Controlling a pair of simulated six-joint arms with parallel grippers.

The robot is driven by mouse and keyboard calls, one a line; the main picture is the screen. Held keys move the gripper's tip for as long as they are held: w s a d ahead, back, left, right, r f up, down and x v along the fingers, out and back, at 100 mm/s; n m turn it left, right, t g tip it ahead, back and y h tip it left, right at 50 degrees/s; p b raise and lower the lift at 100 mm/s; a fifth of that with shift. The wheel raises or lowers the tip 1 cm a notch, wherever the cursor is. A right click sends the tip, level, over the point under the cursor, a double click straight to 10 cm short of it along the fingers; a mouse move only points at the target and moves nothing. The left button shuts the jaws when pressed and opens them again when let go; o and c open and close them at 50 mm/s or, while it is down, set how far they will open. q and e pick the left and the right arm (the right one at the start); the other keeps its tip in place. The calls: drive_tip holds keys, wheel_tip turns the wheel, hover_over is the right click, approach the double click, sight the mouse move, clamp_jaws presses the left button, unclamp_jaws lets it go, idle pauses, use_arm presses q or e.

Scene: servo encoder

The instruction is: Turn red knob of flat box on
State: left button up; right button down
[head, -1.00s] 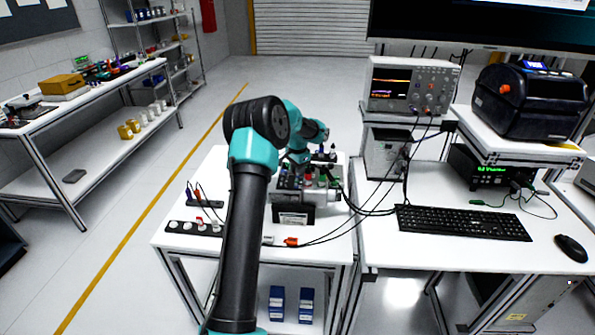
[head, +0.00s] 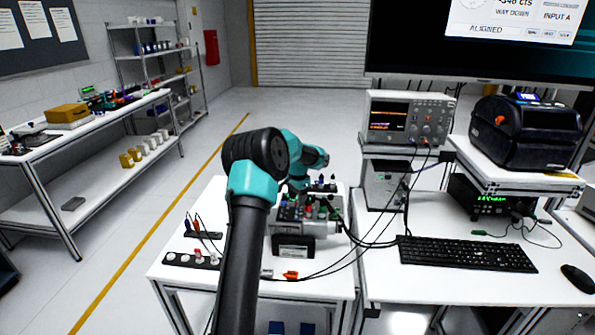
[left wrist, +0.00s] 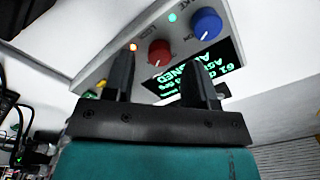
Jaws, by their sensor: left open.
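In the left wrist view a light grey box (left wrist: 105,48) has a red knob (left wrist: 160,52) and a blue knob (left wrist: 207,24) on its face. An orange light (left wrist: 133,46) glows left of the red knob, and a cyan light (left wrist: 172,17) glows above it. A dark display with green text (left wrist: 185,82) is partly hidden behind my fingers. My left gripper (left wrist: 158,78) is open, one finger on each side below the red knob; I cannot tell whether they touch it. In the head view my left gripper (head: 297,184) is over the cluttered bench, its tips unclear. My right gripper is not visible.
In the head view black cables (head: 345,250) run from the bench to the right-hand desk. A keyboard (head: 465,254), an oscilloscope (head: 408,119) and a black printer (head: 527,130) stand there. A monitor (head: 440,45) reads "ALIGNED".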

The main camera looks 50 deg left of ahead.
use_arm(q)
wheel_tip(320, 180, up, 15)
drive_tip(key=shift+r, duration=0.15)
idle(0.6)
